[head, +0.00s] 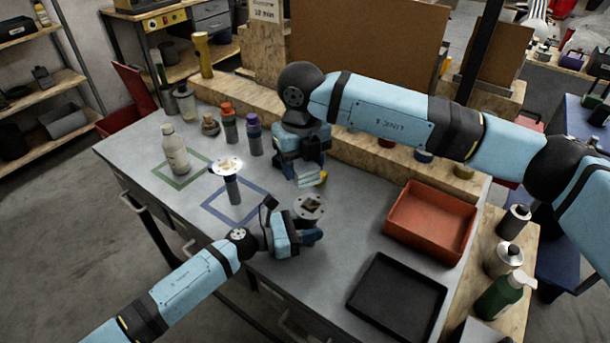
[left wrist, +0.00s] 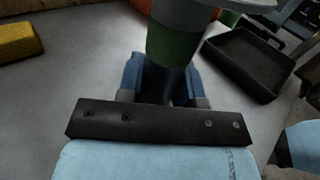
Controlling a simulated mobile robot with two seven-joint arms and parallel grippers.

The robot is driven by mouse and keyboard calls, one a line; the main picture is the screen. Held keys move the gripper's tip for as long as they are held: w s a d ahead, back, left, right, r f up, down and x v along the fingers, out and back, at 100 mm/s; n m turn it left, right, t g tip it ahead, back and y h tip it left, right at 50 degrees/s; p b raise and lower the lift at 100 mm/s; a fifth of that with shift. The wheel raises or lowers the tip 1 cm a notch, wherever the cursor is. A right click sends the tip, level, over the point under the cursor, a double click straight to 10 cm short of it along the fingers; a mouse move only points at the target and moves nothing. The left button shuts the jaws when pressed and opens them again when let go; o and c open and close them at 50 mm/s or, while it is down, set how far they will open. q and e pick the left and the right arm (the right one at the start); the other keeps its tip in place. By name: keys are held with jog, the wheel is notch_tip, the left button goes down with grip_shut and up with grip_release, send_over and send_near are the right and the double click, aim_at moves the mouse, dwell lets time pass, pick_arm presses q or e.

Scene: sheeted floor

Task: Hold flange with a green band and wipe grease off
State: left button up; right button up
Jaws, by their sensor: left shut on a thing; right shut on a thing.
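My left gripper (head: 308,236) is shut on a flange (head: 300,208), a grey disc on a stem, held upright near the table's front edge. Its disc carries a brownish patch on top. In the left wrist view the flange's green band (left wrist: 172,46) shows just above the fingers. My right gripper (head: 304,168) points down behind the flange, shut on a pale cloth-like piece (head: 311,179). The piece is close to the disc; I cannot tell if they touch. A second flange (head: 231,188) stands at the blue square (head: 208,207), with a yellowish patch on top; its band colour is unclear.
A white bottle (head: 175,152) stands at the green square (head: 161,178). Several small bottles stand behind. An orange-red tray (head: 462,248) and a black tray (head: 371,301) lie to the right. A wooden ledge (head: 360,152) runs along the back.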

aim_at(302, 200)
jog(key=shift+f, duration=3.65)
jog(key=shift+d+f, duration=0.1)
jog(key=shift+d, duration=0.1)
jog(key=shift+c, duration=0.3)
jog(key=shift+s+d+f, duration=0.15)
jog(key=shift+s+d, duration=0.25)
jog(key=shift+d, duration=0.1)
jog(key=shift+s+d+f, duration=0.15)
jog(key=shift+s+d, duration=0.2)
jog(key=shift+d, duration=0.15)
jog(key=shift+s+d, duration=0.4)
jog(key=shift+d, duration=0.2)
jog(key=w+a, duration=0.2)
jog(key=a, duration=0.1)
jog(key=shift+w+a, duration=0.15)
jog(key=shift+a, duration=0.1)
jog(key=shift+w+r, duration=0.1)
jog(key=shift+r, duration=4)
